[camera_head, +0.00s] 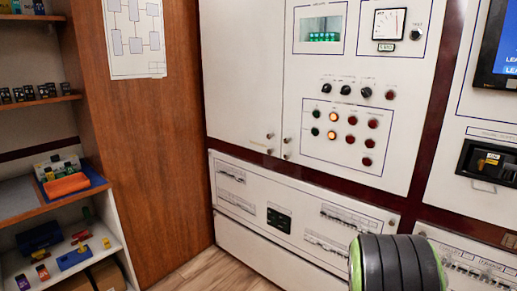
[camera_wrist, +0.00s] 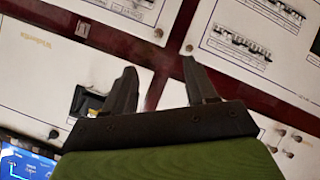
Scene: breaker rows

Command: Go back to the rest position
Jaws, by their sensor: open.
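My gripper (camera_wrist: 163,90) shows in the wrist view, with two dark fingers spread apart and nothing between them. Beyond the fingers is the white panel wall with its dark red frame strips (camera_wrist: 120,42). In the head view, a ribbed dark and green part of my arm (camera_head: 398,264) shows at the bottom right, in front of the lower breaker panel. My fingers are hidden in the head view. I cannot tell how far the fingers are from the panel.
The breaker panel (camera_head: 300,208) has several switch rows. Above it is a control panel with lamps and knobs (camera_head: 345,90). A dark switch box (camera_head: 488,163) and a screen (camera_head: 497,45) are at right. Some floor (camera_head: 215,272) is clear.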

